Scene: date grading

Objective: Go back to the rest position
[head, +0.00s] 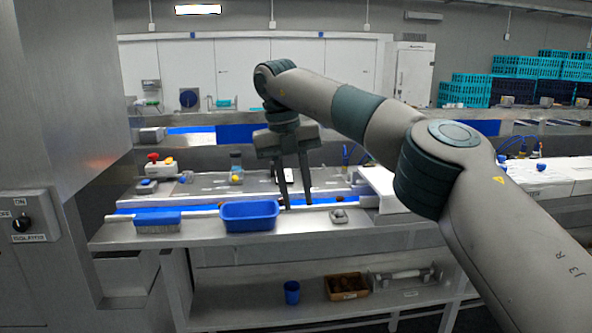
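My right gripper (297,206) hangs pointing down above the grading bench (350,234), just to the right of the blue tray (249,223). Its two fingers are apart, with nothing visible between them. My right arm comes in from the right edge and hides part of the bench's right side. My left gripper is not in view.
A blue-topped brush (158,219) lies left of the tray, and a small grey object (338,215) lies right of it. A blue cup (292,292) and a brown box (346,286) sit on the lower shelf. A steel cabinet is close at left.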

